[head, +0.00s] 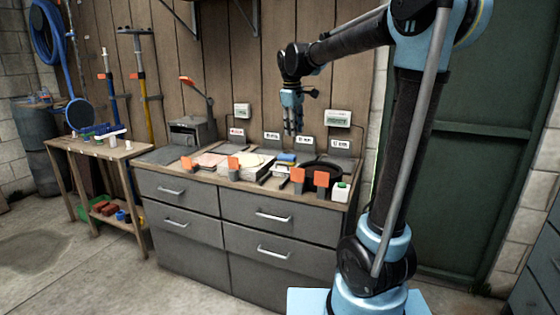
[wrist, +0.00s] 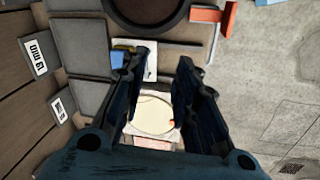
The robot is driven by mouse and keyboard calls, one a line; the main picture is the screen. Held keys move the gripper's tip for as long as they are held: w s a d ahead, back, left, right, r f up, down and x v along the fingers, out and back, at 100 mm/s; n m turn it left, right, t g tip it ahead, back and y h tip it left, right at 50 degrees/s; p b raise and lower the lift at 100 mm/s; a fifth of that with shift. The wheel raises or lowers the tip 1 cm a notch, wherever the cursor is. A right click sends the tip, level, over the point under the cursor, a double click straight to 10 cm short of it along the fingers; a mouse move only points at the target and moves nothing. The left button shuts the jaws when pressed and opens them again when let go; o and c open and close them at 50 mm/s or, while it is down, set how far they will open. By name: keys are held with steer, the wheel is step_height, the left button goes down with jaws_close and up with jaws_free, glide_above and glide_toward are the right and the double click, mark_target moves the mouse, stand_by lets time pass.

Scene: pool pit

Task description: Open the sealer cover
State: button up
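A grey box-shaped machine (head: 188,132) stands at the left end of the counter, with a raised lever that has an orange grip (head: 187,80). It may be the sealer; I cannot tell its cover apart. My gripper (head: 292,125) hangs over the middle of the counter, to the right of the grey machine and touching nothing. In the wrist view my gripper (wrist: 162,58) has its two dark fingers spread apart with nothing between them. A pale disc on a square sheet (wrist: 152,115) shows below and between the fingers. The grey machine is not seen in the wrist view.
The grey drawer counter (head: 268,199) bears orange tags (head: 298,175), a black round pan (head: 322,170), a white bottle with a green cap (head: 340,191) and small labelled signs (head: 271,137). A wooden side table (head: 90,147) stands left. The concrete floor (head: 100,270) in front is open.

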steer(key=n, duration=0.2)
glide_toward(280, 163)
steer(key=f, duration=0.2)
steer(key=w+f, duration=0.1)
steer(key=f, duration=0.2)
steer(key=w+f, duration=0.1)
steer(key=f, duration=0.1)
steer(key=shift+d+f, duration=0.15)
steer(key=shift+c, duration=0.5)
jaws_close()
